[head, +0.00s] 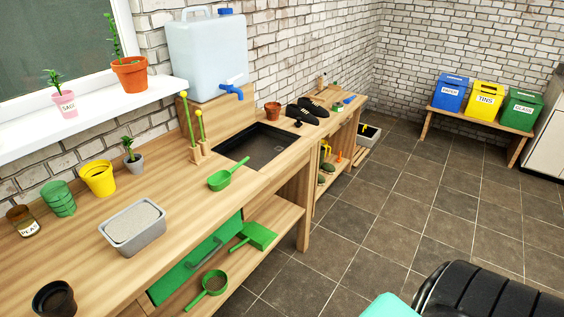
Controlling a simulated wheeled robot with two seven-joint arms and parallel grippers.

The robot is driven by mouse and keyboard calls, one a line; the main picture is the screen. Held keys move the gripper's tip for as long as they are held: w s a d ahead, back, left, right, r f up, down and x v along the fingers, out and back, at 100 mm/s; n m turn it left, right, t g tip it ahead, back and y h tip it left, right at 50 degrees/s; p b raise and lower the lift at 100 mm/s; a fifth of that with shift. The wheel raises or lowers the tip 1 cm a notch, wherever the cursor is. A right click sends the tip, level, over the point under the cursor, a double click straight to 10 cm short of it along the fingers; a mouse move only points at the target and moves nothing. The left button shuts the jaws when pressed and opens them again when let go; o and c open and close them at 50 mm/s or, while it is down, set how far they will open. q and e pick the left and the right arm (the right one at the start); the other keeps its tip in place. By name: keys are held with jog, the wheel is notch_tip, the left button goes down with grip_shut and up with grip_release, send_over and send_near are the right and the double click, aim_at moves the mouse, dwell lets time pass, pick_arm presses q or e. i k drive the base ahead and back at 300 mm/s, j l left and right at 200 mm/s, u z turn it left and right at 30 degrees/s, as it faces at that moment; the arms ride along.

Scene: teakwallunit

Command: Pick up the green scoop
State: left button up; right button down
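A green scoop (228,176) lies on the wooden worktop (180,205), near its front edge and just in front of the dark sink. Its bowl is at the left and its handle points up and right in the picture. Nothing touches it from above. A second green long-handled tool with a round bowl (209,285) lies on the lower shelf, and a green dustpan (257,236) lies on the shelf near it. I cannot make out either of my grippers in the head view.
A grey tub of sand (134,227), a yellow pot (98,178) and green pots (58,199) stand left of the scoop.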

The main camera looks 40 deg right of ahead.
aim_at(217, 182)
jog(key=z, duration=0.85)
jog(key=l+u, duration=0.1)
jog(key=u, duration=0.6)
jog(key=i+l+u, duration=0.15)
jog(key=l+u, duration=0.25)
jog(key=l, duration=0.3)
jog(key=i+l+u, duration=0.1)
jog(key=l+u, duration=0.3)
jog(key=l, duration=0.25)
jog(key=l+u, duration=0.35)
jog(key=l, duration=0.4)
